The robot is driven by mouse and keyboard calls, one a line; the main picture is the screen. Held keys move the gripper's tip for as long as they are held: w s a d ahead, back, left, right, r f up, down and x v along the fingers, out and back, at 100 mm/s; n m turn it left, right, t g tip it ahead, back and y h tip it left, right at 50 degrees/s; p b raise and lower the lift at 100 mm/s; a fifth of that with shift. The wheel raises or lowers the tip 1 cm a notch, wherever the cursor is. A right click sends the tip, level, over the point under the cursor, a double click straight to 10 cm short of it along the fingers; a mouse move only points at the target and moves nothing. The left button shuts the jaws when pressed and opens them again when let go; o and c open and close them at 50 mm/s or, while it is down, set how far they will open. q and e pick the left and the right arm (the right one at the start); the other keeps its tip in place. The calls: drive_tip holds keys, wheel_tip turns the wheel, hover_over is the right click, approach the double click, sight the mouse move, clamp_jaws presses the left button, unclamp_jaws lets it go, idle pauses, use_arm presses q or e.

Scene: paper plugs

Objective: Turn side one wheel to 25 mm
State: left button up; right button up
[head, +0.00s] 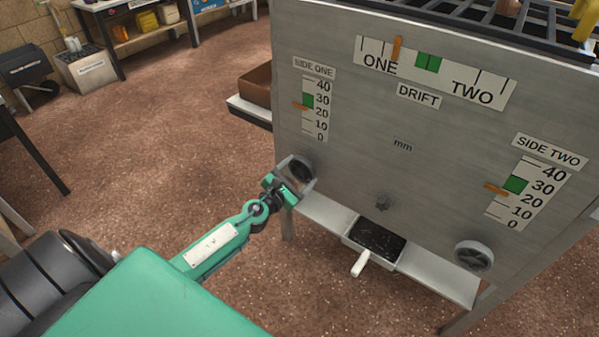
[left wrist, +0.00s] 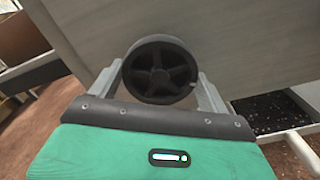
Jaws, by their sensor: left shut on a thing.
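The side one wheel (head: 300,168) is a dark, spoked handwheel low on the left of the grey panel. My left gripper (head: 294,178) is shut on it, and in the left wrist view its two grey fingers stand on either side of the wheel (left wrist: 160,68). The side one gauge (head: 314,110) above it runs from 0 to 40. Its orange pointer (head: 300,106) stands between the 20 and 30 marks, near the lower part of the green band (head: 308,101). The exact reading is too small to tell. My right gripper is not in view.
The side two wheel (head: 473,255) and side two gauge (head: 526,190) are on the right of the panel. The drift gauge (head: 435,70) has its orange pointer left of the green band. A black tray with a white handle (head: 361,264) sits below the panel. Open floor lies left.

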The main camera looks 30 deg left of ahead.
use_arm(q)
drive_tip(key=n, duration=0.3)
drive_tip(key=shift+n, duration=1.5)
drive_tip(key=n, duration=0.4)
drive_tip(key=shift+r+p, duration=0.1)
drive_tip(key=shift+p, duration=0.2)
drive_tip(key=n+p, duration=0.1)
drive_tip(key=n, duration=0.4)
drive_tip(key=shift+n+p, duration=0.3)
drive_tip(key=shift+n, duration=0.1)
drive_tip(key=n+p, duration=0.2)
drive_tip(key=n, duration=0.4)
drive_tip(key=shift+n, duration=0.3)
drive_tip(key=o, duration=1)
